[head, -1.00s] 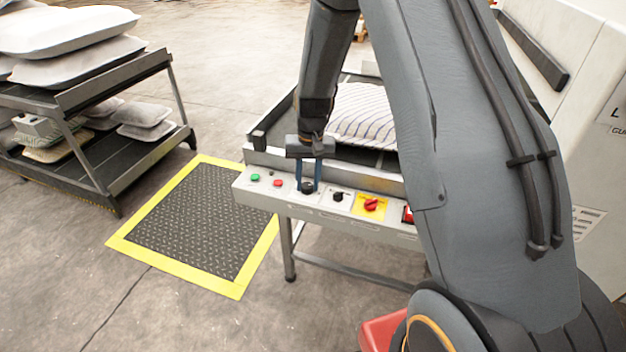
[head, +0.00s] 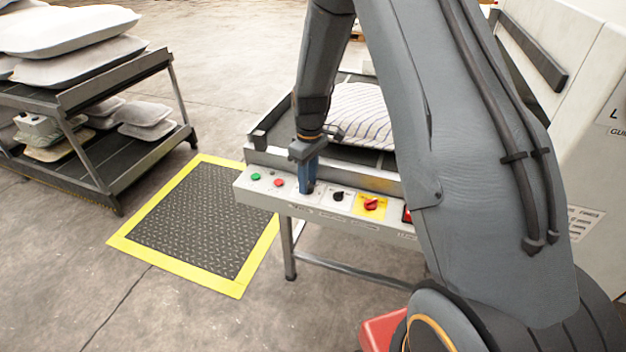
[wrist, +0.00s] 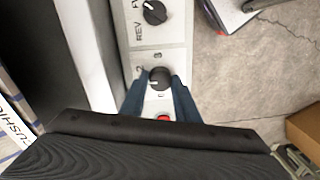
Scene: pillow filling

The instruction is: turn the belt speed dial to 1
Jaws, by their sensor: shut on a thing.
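The belt speed dial is a black knob on the light panel. It shows in the wrist view (wrist: 159,78), with the digits 2 and 3 visible beside it and another mark partly hidden below. My gripper (head: 307,188) is shut on the dial, its blue fingers on either side of the knob, also in the wrist view (wrist: 158,84). In the head view the fingers hide the dial. The control panel (head: 260,196) runs along the front of the conveyor. I cannot read clearly which digit the dial points to.
A black REV selector knob (head: 338,196) sits to the right of the dial, then a red switch on yellow (head: 370,203). A green button (head: 255,176) and a red button (head: 279,182) lie to the left. A striped pillow (head: 362,115) rests on the conveyor behind.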

